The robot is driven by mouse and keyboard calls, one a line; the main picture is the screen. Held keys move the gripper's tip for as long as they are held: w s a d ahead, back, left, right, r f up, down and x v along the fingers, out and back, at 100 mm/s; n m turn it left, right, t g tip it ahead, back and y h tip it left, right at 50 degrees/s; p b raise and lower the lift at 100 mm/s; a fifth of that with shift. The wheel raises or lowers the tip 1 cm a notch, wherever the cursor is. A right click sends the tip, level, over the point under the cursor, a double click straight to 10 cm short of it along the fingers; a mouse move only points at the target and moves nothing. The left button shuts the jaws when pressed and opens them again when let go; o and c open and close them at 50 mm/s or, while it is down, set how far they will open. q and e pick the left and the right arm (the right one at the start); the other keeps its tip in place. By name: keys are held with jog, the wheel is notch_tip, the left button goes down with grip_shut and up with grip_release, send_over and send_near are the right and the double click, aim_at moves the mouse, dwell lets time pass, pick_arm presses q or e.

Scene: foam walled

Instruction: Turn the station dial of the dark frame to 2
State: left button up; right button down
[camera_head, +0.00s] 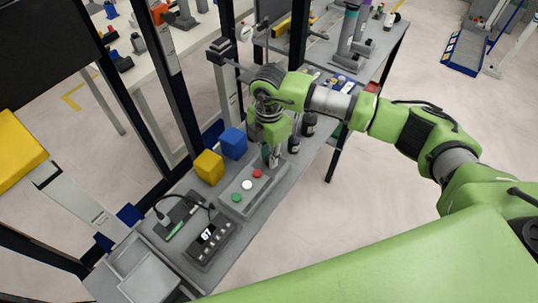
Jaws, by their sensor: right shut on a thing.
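A grey control box (236,200) lies on the narrow grey table, with green, white and red buttons in a row. The station dial appears to be at the box's far end, beyond the red button (257,174), where my gripper covers it. My right gripper (272,161) points down there from the green arm that comes in from the right. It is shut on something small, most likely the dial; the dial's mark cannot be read. The dark frame (181,95) of black posts rises behind the table. My left gripper is not in view.
A yellow cube (208,167) and a blue cube (233,143) stand close left of the gripper. A black display unit (210,238) and a grey tray (146,272) are nearer. Dark cylinders (309,124) stand just right of the gripper. Floor right of the table is clear.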

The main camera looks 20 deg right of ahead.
jog(key=shift+r, duration=0.1)
dwell(0.3)
jog(key=c, duration=1.9)
grip_release()
notch_tip(320, 180, up, 12)
